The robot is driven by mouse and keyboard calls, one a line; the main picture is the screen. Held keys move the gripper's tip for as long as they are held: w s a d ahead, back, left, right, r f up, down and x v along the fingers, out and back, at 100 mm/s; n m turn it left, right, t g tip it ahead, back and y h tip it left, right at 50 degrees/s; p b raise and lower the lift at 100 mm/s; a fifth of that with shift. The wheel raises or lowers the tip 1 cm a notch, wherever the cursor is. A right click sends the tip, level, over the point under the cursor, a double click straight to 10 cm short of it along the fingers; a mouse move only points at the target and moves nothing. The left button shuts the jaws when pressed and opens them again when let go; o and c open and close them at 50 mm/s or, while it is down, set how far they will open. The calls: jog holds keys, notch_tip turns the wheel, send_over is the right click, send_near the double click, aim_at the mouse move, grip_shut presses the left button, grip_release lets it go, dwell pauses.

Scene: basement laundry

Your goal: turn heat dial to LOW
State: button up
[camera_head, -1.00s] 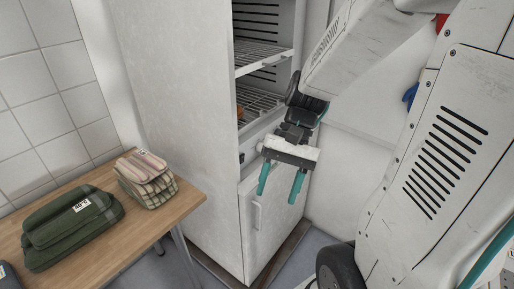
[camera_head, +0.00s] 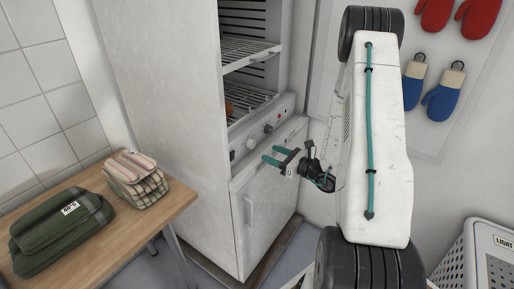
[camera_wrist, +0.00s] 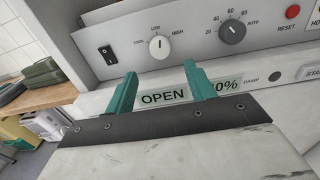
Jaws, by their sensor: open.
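The heat dial (camera_wrist: 159,45) is a small white knob on the grey control panel, marked COOL, LOW and HIGH; in the head view it is the pale knob (camera_head: 250,143). Its dark pointer line looks roughly upward, near LOW, but is too small to read surely. My gripper (camera_wrist: 160,70) has two teal fingers spread apart with nothing between them. In the wrist view the fingertips lie just below the dial, one to each side. In the head view my gripper (camera_head: 269,153) is in front of the panel, apparently clear of the dial.
A black rocker switch (camera_wrist: 107,54) is left of the dial; a dark numbered dial (camera_wrist: 232,31) and red RESET button (camera_wrist: 292,12) are right. Open wire shelves (camera_head: 250,50) are above. A wooden table (camera_head: 120,235) holds green (camera_head: 62,230) and striped (camera_head: 137,178) folded cloths.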

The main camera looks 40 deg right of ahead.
aim_at(254, 146)
jog(key=x, duration=0.7)
jog(key=shift+w, duration=0.3)
